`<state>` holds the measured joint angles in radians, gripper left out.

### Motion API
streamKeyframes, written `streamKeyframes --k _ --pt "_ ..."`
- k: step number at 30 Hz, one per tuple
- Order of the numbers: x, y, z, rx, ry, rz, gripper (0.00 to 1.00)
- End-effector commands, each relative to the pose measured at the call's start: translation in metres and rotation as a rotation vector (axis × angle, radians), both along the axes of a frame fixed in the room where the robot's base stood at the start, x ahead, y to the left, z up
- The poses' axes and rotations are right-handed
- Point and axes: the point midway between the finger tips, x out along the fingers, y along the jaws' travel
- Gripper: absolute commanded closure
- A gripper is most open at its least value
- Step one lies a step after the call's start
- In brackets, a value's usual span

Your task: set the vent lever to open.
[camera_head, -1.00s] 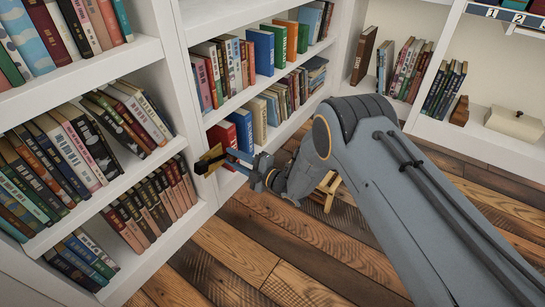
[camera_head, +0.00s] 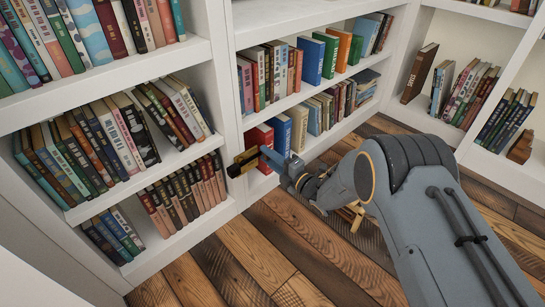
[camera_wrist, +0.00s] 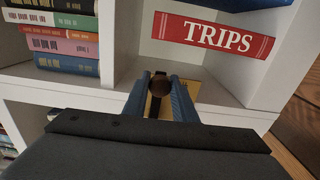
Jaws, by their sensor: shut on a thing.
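The vent lever shows as a small brass plate (camera_head: 236,169) with a dark handle, on the front edge of the white bookcase's upright in the head view. The fingers hide part of the plate, and I cannot read any open or closed marking.
White bookcases (camera_head: 222,95) full of books stand at the left and back. A small wooden object (camera_head: 350,216) stands on the floor behind my arm. Plank floor (camera_head: 235,250) is clear in front.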

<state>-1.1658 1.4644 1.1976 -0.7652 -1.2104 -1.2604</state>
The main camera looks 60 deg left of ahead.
Motion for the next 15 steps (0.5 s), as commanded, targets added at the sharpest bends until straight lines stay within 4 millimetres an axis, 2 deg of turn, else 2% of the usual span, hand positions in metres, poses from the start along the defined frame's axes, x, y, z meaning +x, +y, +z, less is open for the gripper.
streamKeyframes --k 4,5,8,15 --pt "-0.0011 0.0005 0.0006 0.001 -0.002 0.002 1.0" --pt "-0.001 0.0005 0.0007 0.002 -0.002 0.002 0.72" --pt "0.0001 0.0002 0.001 0.002 -0.002 0.001 0.57" --pt "0.0035 -0.001 0.0011 0.001 -0.001 -0.004 0.57"
